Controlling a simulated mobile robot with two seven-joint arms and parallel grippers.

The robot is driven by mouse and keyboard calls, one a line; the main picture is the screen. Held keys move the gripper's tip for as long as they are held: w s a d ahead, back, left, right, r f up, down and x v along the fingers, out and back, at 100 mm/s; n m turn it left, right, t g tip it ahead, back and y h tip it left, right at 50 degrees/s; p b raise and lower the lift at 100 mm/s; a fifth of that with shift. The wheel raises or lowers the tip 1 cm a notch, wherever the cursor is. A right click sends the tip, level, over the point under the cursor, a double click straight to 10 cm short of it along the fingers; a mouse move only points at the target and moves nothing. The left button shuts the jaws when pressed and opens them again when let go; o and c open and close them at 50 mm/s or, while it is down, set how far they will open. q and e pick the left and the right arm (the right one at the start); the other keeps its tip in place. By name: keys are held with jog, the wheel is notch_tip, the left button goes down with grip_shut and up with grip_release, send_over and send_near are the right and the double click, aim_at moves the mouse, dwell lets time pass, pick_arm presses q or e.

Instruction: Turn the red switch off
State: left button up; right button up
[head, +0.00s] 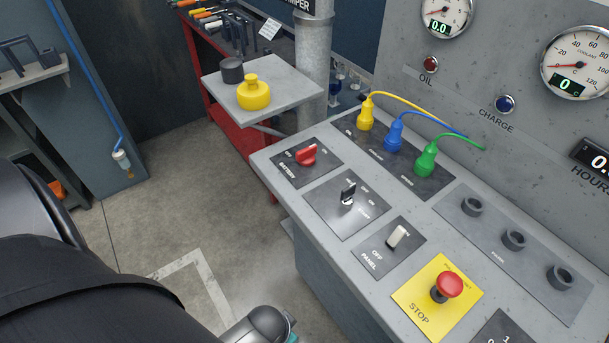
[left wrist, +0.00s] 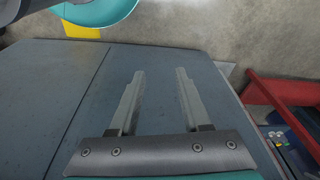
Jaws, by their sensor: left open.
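The red switch (head: 306,154) is a rotary knob on a dark plate labelled BATTERY, at the far left corner of the grey control console (head: 286,222) in the head view. Its handle lies at a slant across the plate. My left gripper (left wrist: 160,72) is open and empty in the left wrist view, its two fingers apart in front of a flat blue-grey surface. The red switch does not show in that view. My right gripper is not in view.
Near the switch are a key switch (head: 348,194), a white PANEL switch (head: 397,236), a red STOP button (head: 448,287) and yellow, blue and green plugs (head: 427,158) with cables. A small shelf holds a yellow bottle (head: 254,93). Floor left of the console is clear.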

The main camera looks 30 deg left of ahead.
pick_arm(q)
notch_tip(320, 180, up, 24)
jog(key=w+t+p, duration=0.1)
jog(key=w, duration=0.2)
jog(key=w+m, duration=0.1)
jog(key=w, duration=0.4)
jog(key=w+a+r+m+h, duration=0.1)
jog(key=w+m, duration=0.1)
jog(key=w, duration=0.3)
jog(key=w+a+m, duration=0.1)
jog(key=w, duration=0.4)
jog(key=shift+w+a+r+m+h, duration=0.1)
jog(key=shift+w+r+m+h, duration=0.05)
jog(key=shift+r+m+h, duration=0.2)
jog(key=w+a+r, duration=0.5)
jog(key=w+a, duration=0.1)
jog(key=a, duration=0.2)
jog(key=n, duration=0.2)
send_near(306, 149)
jog(key=shift+t, duration=0.5)
jog(key=x, duration=0.3)
jog(key=b+x, duration=0.1)
jog(key=x, duration=0.2)
jog(key=b+x, duration=0.1)
jog(key=x, duration=0.1)
jog(key=shift+s+f, duration=0.2)
jog(key=shift+f, duration=0.3)
jog(key=shift+n, duration=0.25)
grip_shut()
